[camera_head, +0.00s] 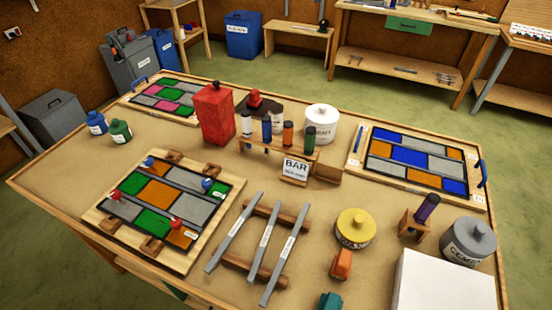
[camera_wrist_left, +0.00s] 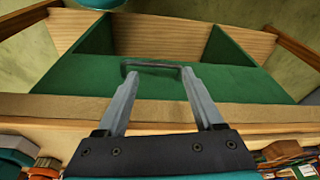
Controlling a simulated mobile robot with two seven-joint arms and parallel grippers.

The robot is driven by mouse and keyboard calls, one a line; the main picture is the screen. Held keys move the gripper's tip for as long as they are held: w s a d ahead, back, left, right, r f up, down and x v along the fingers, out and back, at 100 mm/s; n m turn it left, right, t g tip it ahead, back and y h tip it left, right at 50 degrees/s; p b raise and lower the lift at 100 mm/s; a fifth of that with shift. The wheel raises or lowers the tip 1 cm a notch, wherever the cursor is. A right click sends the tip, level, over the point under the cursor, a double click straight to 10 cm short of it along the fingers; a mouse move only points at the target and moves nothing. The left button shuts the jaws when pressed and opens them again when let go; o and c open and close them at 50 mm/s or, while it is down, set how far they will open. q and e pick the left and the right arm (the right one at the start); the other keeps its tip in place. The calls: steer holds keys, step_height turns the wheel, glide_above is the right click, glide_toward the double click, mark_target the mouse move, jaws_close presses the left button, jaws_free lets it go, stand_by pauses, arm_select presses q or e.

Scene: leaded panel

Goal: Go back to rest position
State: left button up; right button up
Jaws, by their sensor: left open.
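In the left wrist view my left gripper (camera_wrist_left: 160,76) is open, with its two grey fingers apart and nothing held between them. Its fingertips are close to a dark handle (camera_wrist_left: 154,63) on a green surface (camera_wrist_left: 80,76) beside the table's wooden edge (camera_wrist_left: 250,108). I cannot tell whether the fingers touch the handle. Neither of my grippers shows in the head view, and my right gripper is in no view.
The table (camera_head: 60,172) holds a leaded panel (camera_head: 165,200) at front left, one at back left (camera_head: 165,97) and one at right (camera_head: 415,160). Grey bars (camera_head: 264,240) lie on a wooden rack. A red can (camera_head: 214,115), white pot (camera_head: 321,125) and yellow tin (camera_head: 355,228) stand around.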

arm_select(q)
steer(key=s+a+f+b, duration=0.1)
steer(key=s+f+b, duration=0.3)
steer(key=f, duration=0.6)
steer(key=s+a+f+g+b, duration=0.1)
steer(key=s+f+b, duration=0.3)
steer(key=s+f, duration=0.3)
steer(key=s+a+f+b, duration=0.1)
steer(key=s+f+b, duration=0.4)
steer(key=f, duration=0.9)
steer(key=shift+s+f+g, duration=0.3)
steer(key=shift+s+f, duration=0.1)
steer(key=shift+s, duration=0.1)
